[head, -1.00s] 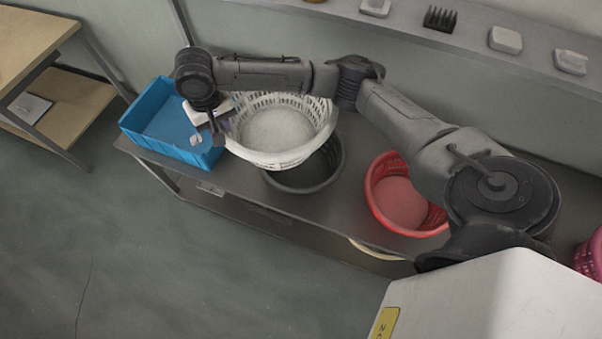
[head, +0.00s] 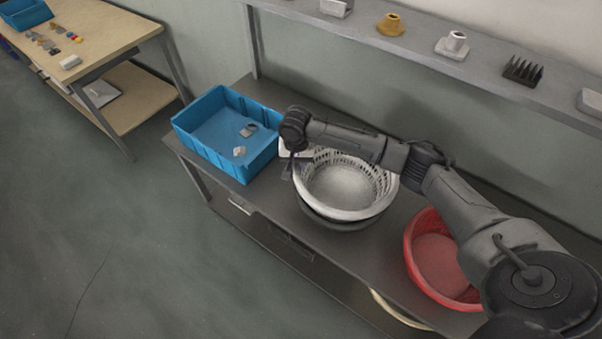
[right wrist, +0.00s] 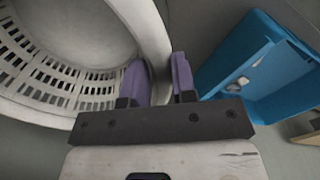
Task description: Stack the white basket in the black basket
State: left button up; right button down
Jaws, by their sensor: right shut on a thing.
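The white basket (head: 345,190) is a round, slotted bowl. It sits in or directly over the black basket (head: 343,224), whose dark rim shows just below it in the head view; how deep it is seated I cannot tell. My right gripper (head: 292,168) is shut on the white basket's left rim. In the right wrist view, the purple fingers (right wrist: 160,80) are at the rim of the white basket (right wrist: 85,82). The black basket's inside is hidden. My left gripper is not in view.
A blue bin (head: 228,135) with small items stands left of the baskets on the grey bench (head: 262,200). A red basket (head: 436,262) stands to the right, partly behind my right arm. A shelf (head: 420,45) with small parts runs along the wall.

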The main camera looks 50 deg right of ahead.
jog(key=shift+f, duration=0.4)
notch_tip(320, 180, down, 3)
jog(key=shift+r+b, duration=0.1)
jog(key=shift+b, duration=0.2)
jog(key=shift+f, duration=0.4)
jog(key=shift+f+p, duration=0.25)
jog(key=shift+p, duration=0.1)
jog(key=c, duration=0.9)
grip_release()
